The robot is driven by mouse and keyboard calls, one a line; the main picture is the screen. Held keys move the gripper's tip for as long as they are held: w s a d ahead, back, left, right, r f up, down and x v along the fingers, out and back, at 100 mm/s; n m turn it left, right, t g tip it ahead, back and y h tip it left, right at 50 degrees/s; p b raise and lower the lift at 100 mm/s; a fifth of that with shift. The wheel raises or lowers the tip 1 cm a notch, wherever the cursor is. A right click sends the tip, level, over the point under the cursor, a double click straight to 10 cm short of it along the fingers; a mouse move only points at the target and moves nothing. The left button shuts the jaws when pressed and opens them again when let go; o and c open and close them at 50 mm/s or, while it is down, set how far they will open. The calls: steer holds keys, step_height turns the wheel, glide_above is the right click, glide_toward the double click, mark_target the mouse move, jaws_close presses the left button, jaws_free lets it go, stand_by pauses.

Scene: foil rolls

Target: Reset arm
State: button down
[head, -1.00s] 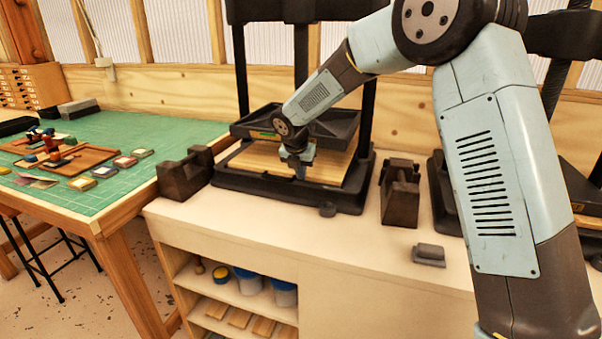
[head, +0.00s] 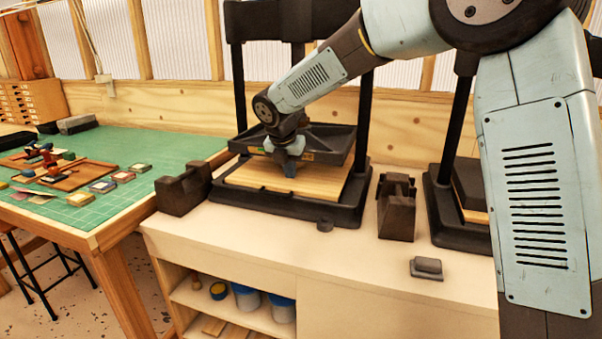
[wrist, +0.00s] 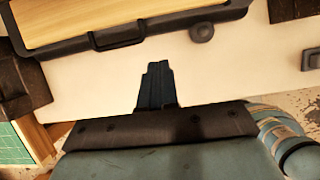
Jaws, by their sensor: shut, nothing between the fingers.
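My gripper (head: 290,166) is shut and empty. In the head view it points down in front of the left press (head: 355,198), over the wooden board (head: 262,177) on the press bed. In the wrist view my gripper's closed fingers (wrist: 155,84) show against the pale counter, with the press's front edge beyond them. My arm reaches in from the right side of the head view, bent at the elbow.
The pale counter (head: 330,262) holds dark metal blocks (head: 397,207) on both sides of the press and a small grey block (head: 427,268). A second press (head: 455,228) stands right. A green-matted table (head: 130,140) with small tools is left.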

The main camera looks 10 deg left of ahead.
steer(key=s+d+r+m, duration=0.4)
steer(key=d+m, duration=0.2)
steer(key=d, duration=0.2)
steer(key=s+d+r+m, duration=0.3)
steer(key=d+m, duration=0.2)
steer(key=d, duration=0.4)
steer(key=s+d+r+m, duration=0.4)
steer(key=d+m, duration=0.2)
steer(key=d, duration=0.2)
steer(key=s+d+f+m, duration=0.1)
steer(key=s+d+m, duration=0.6)
steer(key=s+m, duration=0.1)
steer(key=s+d+f+m+t, duration=0.1)
steer(key=s+d+f+m, duration=0.1)
steer(key=s+d+m, duration=0.5)
steer(key=s+m, duration=0.2)
steer(key=s, duration=0.2)
steer(key=shift+s+d+y, duration=0.15)
steer(key=shift+s+y, duration=0.1)
steer(key=shift+y, duration=0.05)
